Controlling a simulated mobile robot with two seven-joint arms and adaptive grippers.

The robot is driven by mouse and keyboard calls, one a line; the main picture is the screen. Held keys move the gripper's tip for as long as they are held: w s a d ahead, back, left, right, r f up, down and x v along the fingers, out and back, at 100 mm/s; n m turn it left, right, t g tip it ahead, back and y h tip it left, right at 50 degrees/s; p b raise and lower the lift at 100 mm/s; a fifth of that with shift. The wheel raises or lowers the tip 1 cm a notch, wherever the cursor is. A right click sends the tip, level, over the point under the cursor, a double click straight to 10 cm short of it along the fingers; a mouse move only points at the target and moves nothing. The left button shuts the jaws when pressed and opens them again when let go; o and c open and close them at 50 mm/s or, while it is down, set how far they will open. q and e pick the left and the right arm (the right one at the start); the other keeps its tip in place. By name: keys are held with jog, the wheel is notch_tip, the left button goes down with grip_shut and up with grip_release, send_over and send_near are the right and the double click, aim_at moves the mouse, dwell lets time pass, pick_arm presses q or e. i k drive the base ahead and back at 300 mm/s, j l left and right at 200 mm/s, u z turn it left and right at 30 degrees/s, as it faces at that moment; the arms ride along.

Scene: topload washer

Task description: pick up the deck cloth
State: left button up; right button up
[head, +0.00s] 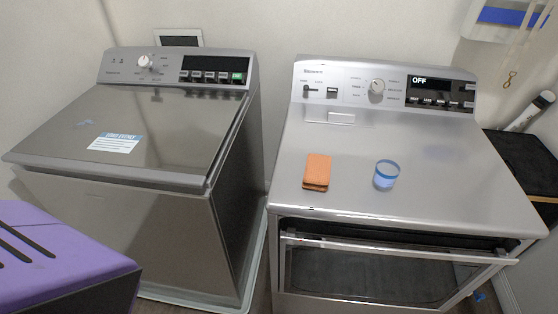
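An orange folded cloth (317,172), which looks like the deck cloth, lies flat on the top of the right-hand machine (440,180). A small clear cup with a blue band (386,175) stands just to its right, apart from it. Neither of my grippers shows in the head view, and nothing covers the cloth.
A top-load washer (160,115) with its lid shut stands at the left, with a narrow gap between the machines. The right machine's front door (380,275) appears partly open. A purple surface (60,255) fills the lower left. A dark shelf (528,165) is at the right.

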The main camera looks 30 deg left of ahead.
aim_at(319, 166)
jog(key=i+u, duration=0.5)
jog(key=u, duration=1.3)
